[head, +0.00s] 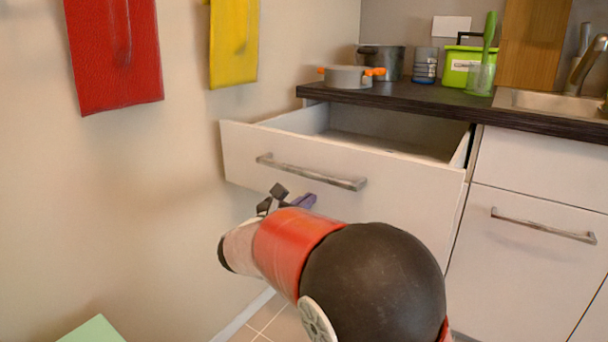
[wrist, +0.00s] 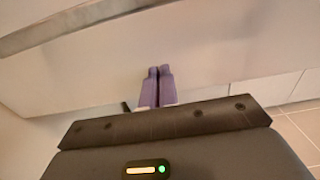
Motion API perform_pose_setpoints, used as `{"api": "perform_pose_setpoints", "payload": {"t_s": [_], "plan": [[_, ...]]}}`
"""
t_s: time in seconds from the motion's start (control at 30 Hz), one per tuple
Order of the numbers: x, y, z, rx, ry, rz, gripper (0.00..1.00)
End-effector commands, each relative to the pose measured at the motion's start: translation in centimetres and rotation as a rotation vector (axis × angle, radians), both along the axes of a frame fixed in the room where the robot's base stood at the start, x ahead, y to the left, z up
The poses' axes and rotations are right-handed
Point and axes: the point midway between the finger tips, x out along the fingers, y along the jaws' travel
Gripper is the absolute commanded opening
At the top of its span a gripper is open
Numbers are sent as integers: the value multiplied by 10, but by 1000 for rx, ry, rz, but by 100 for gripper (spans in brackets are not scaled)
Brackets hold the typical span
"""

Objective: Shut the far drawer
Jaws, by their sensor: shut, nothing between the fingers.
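The far drawer (head: 240,152) is open, pulled out from under the dark counter at its left end. Its white front carries a metal bar handle (head: 312,172), and its inside looks empty. My gripper (head: 305,201) is in front of the drawer, just below the handle, with its purple fingers together. In the wrist view my gripper (wrist: 160,72) points at the white drawer front (wrist: 215,50), and the handle (wrist: 75,27) runs across the top left. Nothing shows between the fingers. I cannot tell whether the fingertips touch the front.
The wall with hanging red (head: 115,50) and yellow (head: 233,40) cloths is close on the left. A pot (head: 348,77), a green box (head: 459,66) and a sink (head: 545,101) are on the counter. A closed cabinet door (head: 530,260) is to the right.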

Motion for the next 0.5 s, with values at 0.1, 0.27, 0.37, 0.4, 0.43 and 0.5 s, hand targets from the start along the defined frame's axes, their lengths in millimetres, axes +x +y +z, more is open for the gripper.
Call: {"api": "perform_pose_setpoints", "payload": {"t_s": [0.1,0.27,0.37,0.4,0.43,0.5], "plan": [[9,-9,1,-1,-2,-5,0],[21,-18,1,-1,-2,-4,0],[28,-23,0,-1,-1,-4,0],[31,-26,1,-1,-1,-5,0],[33,-28,1,-1,-1,-5,0],[38,-32,1,0,-2,-5,0]]}}
